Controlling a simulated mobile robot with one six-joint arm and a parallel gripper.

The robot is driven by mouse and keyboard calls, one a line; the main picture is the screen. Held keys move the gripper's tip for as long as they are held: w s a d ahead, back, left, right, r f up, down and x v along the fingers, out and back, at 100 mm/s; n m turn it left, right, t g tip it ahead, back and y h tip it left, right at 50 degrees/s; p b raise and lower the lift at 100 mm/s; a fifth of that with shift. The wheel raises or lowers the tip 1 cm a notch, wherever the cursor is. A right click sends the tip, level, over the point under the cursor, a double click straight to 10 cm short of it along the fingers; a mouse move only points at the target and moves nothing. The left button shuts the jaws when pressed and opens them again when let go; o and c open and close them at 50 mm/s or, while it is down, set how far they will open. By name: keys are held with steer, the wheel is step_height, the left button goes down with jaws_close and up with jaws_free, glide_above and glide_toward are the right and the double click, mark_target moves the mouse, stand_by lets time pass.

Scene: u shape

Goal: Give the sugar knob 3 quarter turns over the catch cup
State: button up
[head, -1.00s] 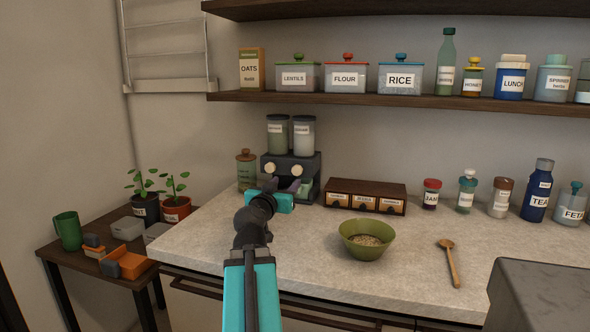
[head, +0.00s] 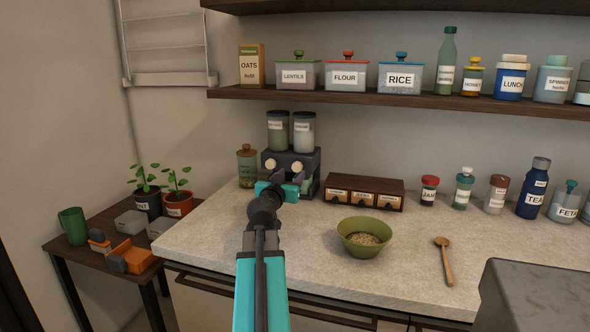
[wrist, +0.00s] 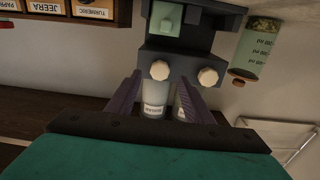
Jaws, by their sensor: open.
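The dispenser (head: 309,163) is a dark block with two labelled clear canisters (head: 278,130) on top and two cream knobs on its front. In the head view the right knob (head: 297,166) and left knob (head: 270,165) show just above my gripper (head: 290,180). The wrist view is upside down; there one knob (wrist: 160,70) lies between the fingertips of my open gripper (wrist: 159,82), with no visible grip on it. The other knob (wrist: 208,77) is outside the right finger. A pale green catch cup (wrist: 166,19) sits at the dispenser on the first knob's side.
A green bowl (head: 364,238) and a wooden spoon (head: 446,262) lie on the counter in front. A shelf (head: 400,99) runs above.

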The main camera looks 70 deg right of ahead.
mark_target(297, 168)
steer(key=shift+w+d+p, duration=0.15)
steer(key=shift+d+p, duration=0.2)
steer(key=shift+d, duration=2.55)
